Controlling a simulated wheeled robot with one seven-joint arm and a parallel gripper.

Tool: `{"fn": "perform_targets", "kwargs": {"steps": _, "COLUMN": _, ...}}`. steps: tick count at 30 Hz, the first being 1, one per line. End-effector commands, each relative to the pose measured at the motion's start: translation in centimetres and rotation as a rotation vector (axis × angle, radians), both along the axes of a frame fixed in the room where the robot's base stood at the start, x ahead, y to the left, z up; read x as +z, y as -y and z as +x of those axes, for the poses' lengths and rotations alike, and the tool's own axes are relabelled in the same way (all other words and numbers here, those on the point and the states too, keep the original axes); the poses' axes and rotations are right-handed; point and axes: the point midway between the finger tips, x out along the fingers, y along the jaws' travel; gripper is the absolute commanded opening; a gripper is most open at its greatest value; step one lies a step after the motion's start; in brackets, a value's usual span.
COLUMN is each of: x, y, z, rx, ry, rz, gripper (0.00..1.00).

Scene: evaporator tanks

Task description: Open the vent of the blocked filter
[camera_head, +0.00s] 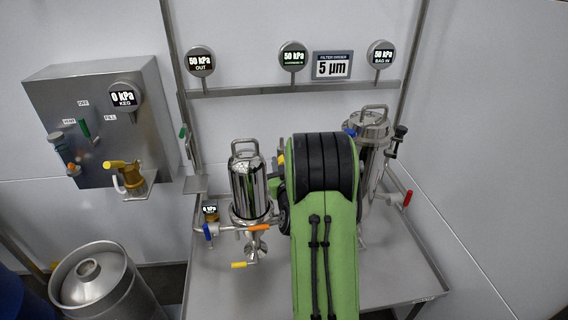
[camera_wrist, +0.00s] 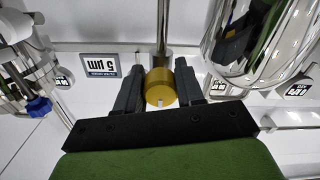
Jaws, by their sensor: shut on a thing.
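Two steel filter housings stand on the skid: a shiny left one (camera_head: 250,186) and a right one (camera_head: 371,150) partly behind my arm. Which is blocked is not shown. In the wrist view, which is upside down, my gripper (camera_wrist: 159,84) is shut on a gold-coloured round knob (camera_wrist: 160,90) at the end of a steel rod (camera_wrist: 163,35). A finger sits on each side of it. A shiny housing (camera_wrist: 265,40) is close on the right. I cannot tell whether the knob is a vent. In the head view my green arm hides the gripper and knob.
A sign reads 5 µm (camera_head: 332,66). Blue (camera_head: 210,231), orange (camera_head: 258,228), yellow (camera_head: 240,265) and red (camera_head: 407,198) handles stick out. A keg (camera_head: 100,280) stands left.

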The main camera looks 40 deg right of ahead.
Motion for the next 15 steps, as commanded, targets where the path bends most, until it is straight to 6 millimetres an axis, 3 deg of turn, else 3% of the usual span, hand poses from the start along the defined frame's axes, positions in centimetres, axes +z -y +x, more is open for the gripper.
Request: {"fn": "perform_targets", "kwargs": {"steps": 15, "x": -0.03, "y": -0.04, "z": 0.02, "rx": 0.0, "ry": 0.064, "rz": 0.095, "gripper": 0.07}}
